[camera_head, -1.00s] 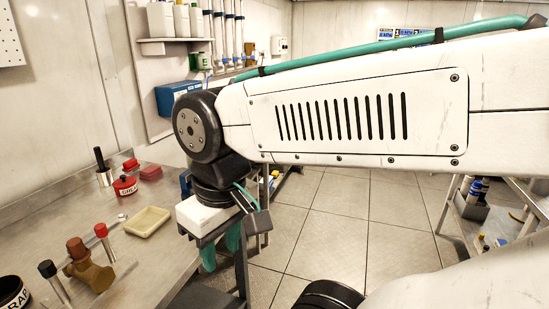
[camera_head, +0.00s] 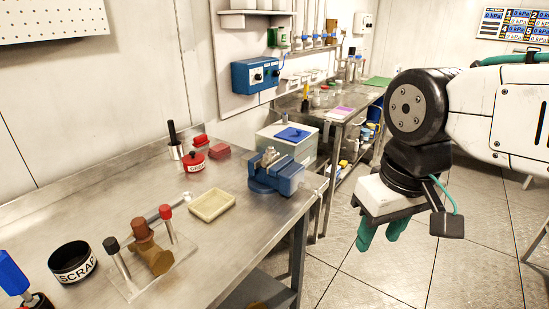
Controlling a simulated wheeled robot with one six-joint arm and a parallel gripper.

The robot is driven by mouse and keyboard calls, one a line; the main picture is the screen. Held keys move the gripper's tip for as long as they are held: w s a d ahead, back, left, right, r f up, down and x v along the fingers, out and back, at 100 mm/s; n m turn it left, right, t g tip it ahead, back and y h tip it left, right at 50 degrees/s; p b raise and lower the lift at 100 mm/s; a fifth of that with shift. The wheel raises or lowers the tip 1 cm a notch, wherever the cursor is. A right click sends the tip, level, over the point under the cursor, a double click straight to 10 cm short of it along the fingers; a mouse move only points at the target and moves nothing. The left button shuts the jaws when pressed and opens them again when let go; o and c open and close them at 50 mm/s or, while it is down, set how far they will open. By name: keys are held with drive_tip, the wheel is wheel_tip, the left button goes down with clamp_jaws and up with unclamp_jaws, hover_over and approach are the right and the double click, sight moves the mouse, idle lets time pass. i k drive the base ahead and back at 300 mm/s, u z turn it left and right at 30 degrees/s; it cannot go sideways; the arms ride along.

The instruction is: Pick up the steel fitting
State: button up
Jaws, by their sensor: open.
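A small metallic piece (camera_head: 268,155) shows at the jaws of the blue vise (camera_head: 277,174) on the steel bench. It may be the steel fitting, but it is too small to tell from the vise's own jaws. My gripper (camera_head: 381,238) has teal fingers pointing down, spread apart with nothing between them. It hangs over the floor, to the right of the vise and clear of the bench edge.
The steel bench (camera_head: 215,262) also holds a cream tray (camera_head: 212,206), a brown valve body (camera_head: 150,250) with rods, red containers (camera_head: 194,162) and a black scrap ring (camera_head: 73,262). A grey box (camera_head: 292,143) with a blue lid stands behind the vise. Open floor lies right.

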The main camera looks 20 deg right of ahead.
sight(269, 158)
drive_tip(key=u, duration=1.55)
drive_tip(key=i, duration=0.55)
drive_tip(key=z, duration=3.2)
